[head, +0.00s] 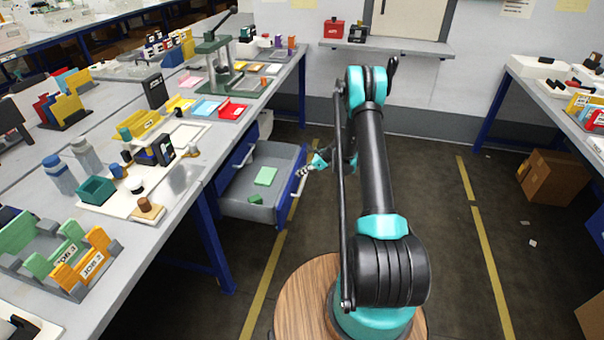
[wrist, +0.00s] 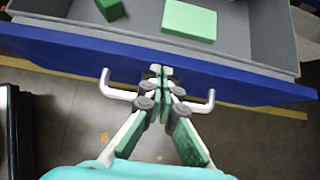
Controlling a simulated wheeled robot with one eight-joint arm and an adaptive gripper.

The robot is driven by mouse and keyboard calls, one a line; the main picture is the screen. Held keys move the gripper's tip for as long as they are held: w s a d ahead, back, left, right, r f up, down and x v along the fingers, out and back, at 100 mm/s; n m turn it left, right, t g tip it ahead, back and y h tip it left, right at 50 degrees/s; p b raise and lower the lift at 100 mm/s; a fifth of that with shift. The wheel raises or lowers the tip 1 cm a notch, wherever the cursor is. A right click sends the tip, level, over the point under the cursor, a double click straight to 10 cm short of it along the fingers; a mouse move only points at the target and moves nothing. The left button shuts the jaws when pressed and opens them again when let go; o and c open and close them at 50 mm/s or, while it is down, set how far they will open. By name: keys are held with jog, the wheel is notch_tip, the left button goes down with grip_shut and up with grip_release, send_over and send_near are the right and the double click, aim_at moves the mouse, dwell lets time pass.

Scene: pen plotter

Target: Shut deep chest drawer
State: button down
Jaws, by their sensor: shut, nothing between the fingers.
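The deep chest drawer (head: 241,207) stands pulled out below the left workbench in the head view. Its grey tray holds a light green block (head: 265,176) and a smaller dark green piece (head: 255,199). The blue front (wrist: 60,48) with its white handle (wrist: 203,107) crosses the wrist view. My gripper (wrist: 161,72) is shut and empty. Its fingertips are at the middle of the drawer front, between the two ends of the handle; I cannot tell if they touch it. In the head view my gripper (head: 303,172) is small beside the front.
A blue-fronted shallower drawer (head: 238,157) sits behind the open one, under the workbench (head: 216,131) crowded with small parts. A cardboard box (head: 551,177) stands at the far right.

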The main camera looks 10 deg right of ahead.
jog(key=w+a, duration=0.4)
jog(key=a, duration=0.7)
jog(key=w+a, duration=0.4)
jog(key=a, duration=0.6)
jog(key=shift+a, duration=0.35)
jog(key=shift+d, duration=0.1)
